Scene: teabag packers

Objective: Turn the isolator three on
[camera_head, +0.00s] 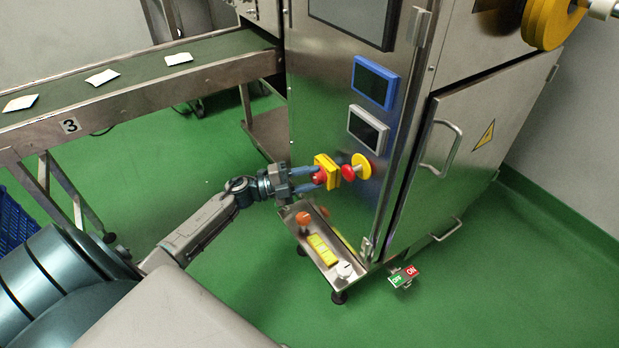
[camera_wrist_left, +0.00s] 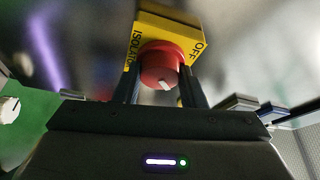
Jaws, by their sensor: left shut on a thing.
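The isolator is a yellow box (camera_head: 331,163) with a red round knob (camera_head: 319,177), fixed on the front of the steel machine. In the left wrist view the yellow box (camera_wrist_left: 172,36) carries the words ISOLATOR and OFF. The red knob (camera_wrist_left: 160,66) there has a white mark pointing down and slightly right. My left gripper (camera_head: 312,177) is at the knob, its two fingers on either side of it and shut on it. My right gripper is not in view.
A red and yellow emergency button (camera_head: 357,168) sits right beside the isolator. Below is a steel tray (camera_head: 322,250) with an orange knob and yellow pieces. A conveyor (camera_head: 140,80) marked 3 carries white teabags at the left. A green and red ON/OFF sign (camera_head: 403,276) is low down.

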